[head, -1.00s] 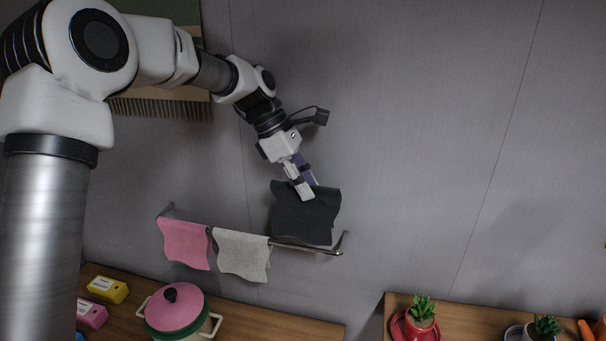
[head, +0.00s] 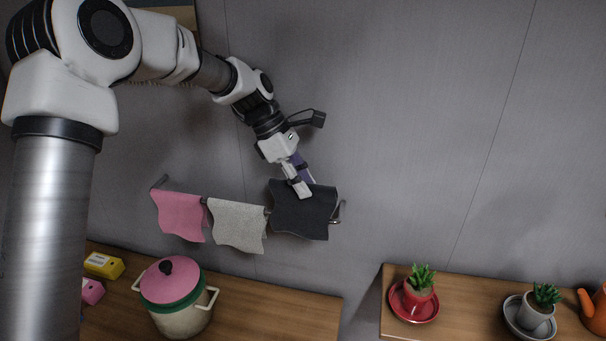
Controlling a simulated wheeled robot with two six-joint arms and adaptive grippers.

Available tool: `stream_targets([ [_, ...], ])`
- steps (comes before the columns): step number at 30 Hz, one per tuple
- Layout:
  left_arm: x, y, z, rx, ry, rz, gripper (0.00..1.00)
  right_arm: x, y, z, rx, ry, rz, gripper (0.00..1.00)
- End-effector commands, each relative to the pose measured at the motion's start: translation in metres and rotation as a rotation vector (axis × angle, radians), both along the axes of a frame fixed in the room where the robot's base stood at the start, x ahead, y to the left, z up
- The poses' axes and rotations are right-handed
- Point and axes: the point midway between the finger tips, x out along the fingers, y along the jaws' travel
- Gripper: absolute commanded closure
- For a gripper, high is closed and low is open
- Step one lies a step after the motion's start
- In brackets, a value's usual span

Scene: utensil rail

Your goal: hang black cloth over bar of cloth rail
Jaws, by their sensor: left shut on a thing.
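The black cloth (head: 310,218) hangs at the right part of the cloth rail (head: 339,213). Its lower part falls below the level of the bar and hides the bar there. I cannot tell whether part of it lies behind the bar. My left gripper (head: 303,189) is shut on the cloth's upper edge, slightly above the bar. My right gripper is not in view.
A pink cloth (head: 180,216) and a light grey cloth (head: 237,226) hang on the rail to the left. Below are a pot with a pink lid (head: 172,281) and potted plants (head: 417,291) on wooden counters. The wall right of the rail is clear.

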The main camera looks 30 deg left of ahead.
Motion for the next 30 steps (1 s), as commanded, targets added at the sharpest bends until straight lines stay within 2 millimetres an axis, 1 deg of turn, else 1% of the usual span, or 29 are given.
stream_targets([
  [1, 0.000, 0.000, -0.006, 0.000, 0.001, 0.000, 1.00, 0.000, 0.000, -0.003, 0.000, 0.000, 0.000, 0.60],
  [21, 0.000, 0.000, -0.062, 0.000, 0.000, -0.001, 1.00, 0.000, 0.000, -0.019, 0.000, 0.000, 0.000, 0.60],
  [25, 0.000, 0.000, -0.071, 0.000, 0.001, 0.000, 1.00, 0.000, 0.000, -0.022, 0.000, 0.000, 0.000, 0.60],
  [30, 0.000, 0.000, -0.077, -0.001, -0.001, -0.001, 1.00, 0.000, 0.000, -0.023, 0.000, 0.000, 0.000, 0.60],
])
